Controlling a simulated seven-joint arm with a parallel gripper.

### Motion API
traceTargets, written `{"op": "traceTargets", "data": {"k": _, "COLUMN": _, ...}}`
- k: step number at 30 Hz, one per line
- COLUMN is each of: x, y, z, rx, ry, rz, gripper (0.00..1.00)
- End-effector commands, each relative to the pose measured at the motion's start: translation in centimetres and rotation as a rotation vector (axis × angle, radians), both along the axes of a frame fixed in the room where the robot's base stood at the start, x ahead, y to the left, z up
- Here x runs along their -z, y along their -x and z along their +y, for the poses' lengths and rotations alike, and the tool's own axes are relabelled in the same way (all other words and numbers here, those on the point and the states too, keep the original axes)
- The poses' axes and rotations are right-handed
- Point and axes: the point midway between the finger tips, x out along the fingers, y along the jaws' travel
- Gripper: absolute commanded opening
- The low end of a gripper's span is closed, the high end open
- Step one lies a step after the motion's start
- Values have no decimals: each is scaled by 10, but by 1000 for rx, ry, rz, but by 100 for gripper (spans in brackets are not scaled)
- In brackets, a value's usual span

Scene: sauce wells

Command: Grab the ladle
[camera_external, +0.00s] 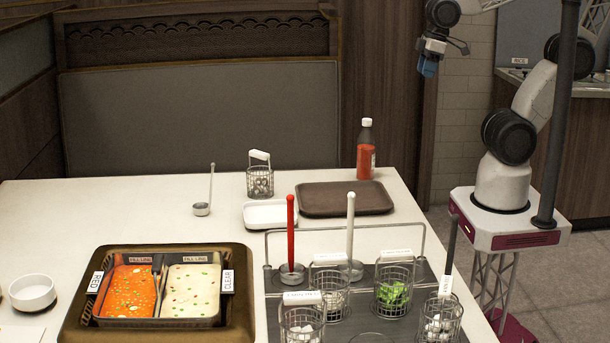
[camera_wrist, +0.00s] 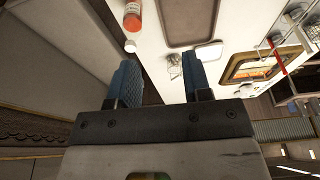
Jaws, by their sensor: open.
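Several ladles show in the external view. A small metal ladle (camera_external: 201,208) rests on the table with its thin handle upright. A red-handled ladle (camera_external: 291,232) and a white-handled ladle (camera_external: 350,226) stand in the wire rack; a dark-handled ladle (camera_external: 449,252) stands at the rack's right. In the wrist view the red handle (camera_wrist: 277,55) shows at the right. My gripper (camera_external: 429,66) is high at the upper right, far from all the ladles. Its blue fingers (camera_wrist: 160,80) are apart with nothing between them.
A two-part pot (camera_external: 240,300) holds red and pale soup at front left. Wire baskets (camera_external: 395,290) fill the rack. A red sauce bottle (camera_external: 366,152), brown tray (camera_external: 345,199), white dish (camera_external: 270,214) and small basket (camera_external: 260,180) stand toward the back. The table's left back is clear.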

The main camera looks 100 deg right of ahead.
Motion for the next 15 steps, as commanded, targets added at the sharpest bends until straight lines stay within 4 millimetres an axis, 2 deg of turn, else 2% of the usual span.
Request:
{"op": "traceTargets", "data": {"k": 8, "x": -1, "y": -7, "z": 2, "rx": 17, "ry": -21, "rz": 9, "gripper": 45}}
{"op": "traceTargets", "data": {"k": 15, "x": -2, "y": -38, "z": 13, "rx": 92, "ry": -111, "rz": 50, "gripper": 45}}
